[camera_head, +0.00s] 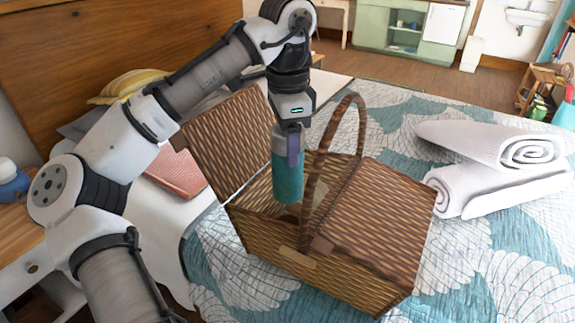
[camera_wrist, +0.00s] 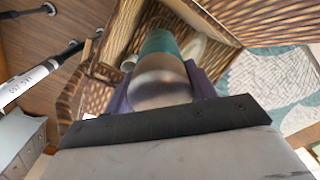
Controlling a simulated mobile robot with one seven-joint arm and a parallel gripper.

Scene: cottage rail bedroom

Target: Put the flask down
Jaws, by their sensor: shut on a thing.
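The flask (camera_head: 287,182) is teal with a grey metallic top and stands upright in my gripper (camera_head: 290,145). The gripper is shut on its upper part. The flask hangs at the open left half of a wicker picnic basket (camera_head: 345,275), beside the arched handle, its lower end at about rim height or a little inside. I cannot tell whether it touches the basket. In the wrist view the flask's rounded metallic top (camera_wrist: 160,80) sits between the purple fingers, with the basket's wicker (camera_wrist: 205,20) around it.
The basket's left lid (camera_head: 225,135) is raised and its right lid (camera_head: 370,230) is shut. The basket stands on a patterned bed cover (camera_head: 500,250). Rolled white towels (camera_head: 500,175) lie to the right. A pinkish book-like thing (camera_head: 178,172) lies behind left.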

